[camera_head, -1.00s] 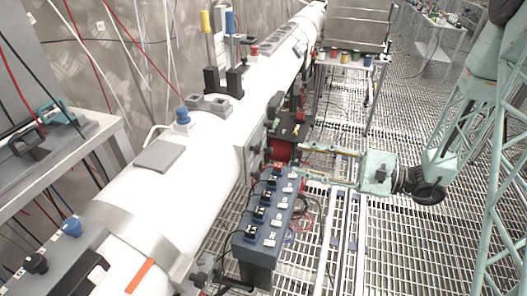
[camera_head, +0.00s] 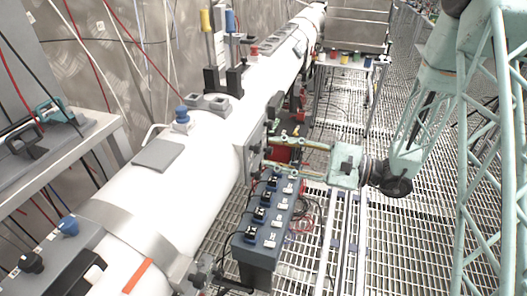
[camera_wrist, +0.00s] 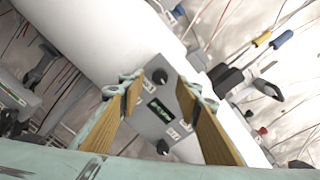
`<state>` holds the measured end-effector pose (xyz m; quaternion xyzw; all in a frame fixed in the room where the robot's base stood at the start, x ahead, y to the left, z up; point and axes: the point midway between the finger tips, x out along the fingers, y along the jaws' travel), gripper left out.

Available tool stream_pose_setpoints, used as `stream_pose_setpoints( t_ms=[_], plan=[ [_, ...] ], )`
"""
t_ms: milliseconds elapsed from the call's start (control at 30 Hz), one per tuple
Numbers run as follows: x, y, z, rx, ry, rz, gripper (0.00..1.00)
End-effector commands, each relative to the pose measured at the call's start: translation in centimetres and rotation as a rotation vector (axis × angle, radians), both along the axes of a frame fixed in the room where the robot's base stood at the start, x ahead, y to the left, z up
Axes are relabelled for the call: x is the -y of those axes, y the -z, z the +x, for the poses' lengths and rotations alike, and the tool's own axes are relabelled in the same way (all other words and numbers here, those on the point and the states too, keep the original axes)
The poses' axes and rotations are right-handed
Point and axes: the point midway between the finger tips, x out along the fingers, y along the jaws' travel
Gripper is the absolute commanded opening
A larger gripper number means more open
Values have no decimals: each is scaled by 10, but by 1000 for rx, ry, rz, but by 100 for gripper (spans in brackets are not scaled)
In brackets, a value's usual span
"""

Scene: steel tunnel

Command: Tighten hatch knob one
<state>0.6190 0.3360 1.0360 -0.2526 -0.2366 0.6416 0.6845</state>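A grey hatch panel (camera_head: 252,154) is mounted on the side of the white tube, and my gripper (camera_head: 270,151) points at it from the right. In the wrist view the panel (camera_wrist: 150,122) shows two black knobs and a small dark display with green marks. One knob (camera_wrist: 160,76) lies near the fingertips and the other knob (camera_wrist: 163,147) lies lower, between the fingers in the picture. I cannot tell which is knob one. My gripper (camera_wrist: 160,92) is open, with its two wood-coloured fingers apart and nothing between them. Contact with the panel cannot be made out.
The white tube (camera_head: 205,140) runs diagonally through the scene. A blue box with switches (camera_head: 260,245) stands below my gripper. A red cylinder (camera_head: 281,154) sits behind the fingers. A grey shelf (camera_head: 75,140) is at the left. The grated floor at the right is mostly clear.

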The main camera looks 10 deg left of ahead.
Motion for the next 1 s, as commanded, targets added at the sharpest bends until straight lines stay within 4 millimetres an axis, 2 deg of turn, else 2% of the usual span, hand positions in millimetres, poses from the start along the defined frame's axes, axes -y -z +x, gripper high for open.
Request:
stream_pose_setpoints(
  t_ms=[400,933,1000],
  plan=[
    [-33,0,2,0,-1,0,31],
    [-39,0,3,0,0,0,31],
    [-39,0,3,0,0,0,25]
  ],
)
